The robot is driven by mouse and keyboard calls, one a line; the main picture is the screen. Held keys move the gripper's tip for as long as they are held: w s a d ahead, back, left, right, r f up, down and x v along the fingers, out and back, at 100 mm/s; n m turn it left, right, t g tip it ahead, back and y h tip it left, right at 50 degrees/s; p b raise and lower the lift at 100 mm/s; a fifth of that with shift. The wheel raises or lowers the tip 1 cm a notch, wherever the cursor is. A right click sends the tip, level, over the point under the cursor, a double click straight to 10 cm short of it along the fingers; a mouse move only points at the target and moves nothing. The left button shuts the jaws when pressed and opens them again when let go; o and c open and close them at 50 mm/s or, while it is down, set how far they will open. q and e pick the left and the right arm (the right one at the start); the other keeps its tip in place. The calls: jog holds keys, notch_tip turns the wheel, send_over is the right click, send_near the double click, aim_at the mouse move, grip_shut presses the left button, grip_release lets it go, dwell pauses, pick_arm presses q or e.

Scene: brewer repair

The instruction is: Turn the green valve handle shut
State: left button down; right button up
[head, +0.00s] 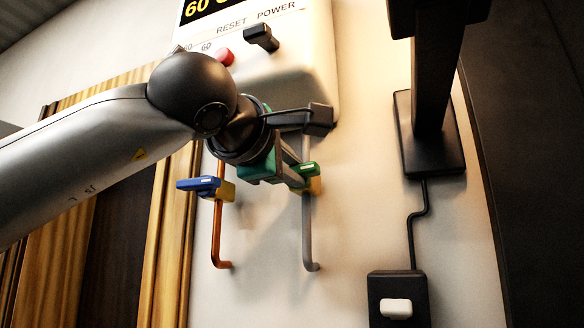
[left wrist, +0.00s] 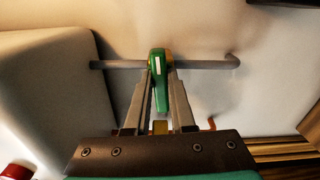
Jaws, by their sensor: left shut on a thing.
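The green valve handle (head: 304,170) sits on the grey pipe (head: 307,235) below the white brewer. In the left wrist view the green handle (left wrist: 160,82) lies between my fingers and points across the grey pipe (left wrist: 205,65). My left gripper (head: 292,172) is shut on it, coming in from the left, and hides part of the handle in the head view. The same gripper shows in the wrist view (left wrist: 160,95). A yellow valve body (head: 314,185) shows behind the handle. My right gripper is not in view.
A blue valve handle (head: 198,184) on a copper pipe (head: 217,235) is close at the left. The brewer (head: 290,60) with a red button (head: 224,57) and black power switch (head: 262,38) is above. A black switch box (head: 398,300) is at the lower right.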

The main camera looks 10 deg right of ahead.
pick_arm(q)
jog(key=shift+m, duration=0.6)
jog(key=c, duration=0.8)
grip_release()
jog(key=shift+o, duration=0.2)
jog(key=b+v, duration=0.5)
jog(key=v, duration=1)
jog(key=shift+a, duration=0.1)
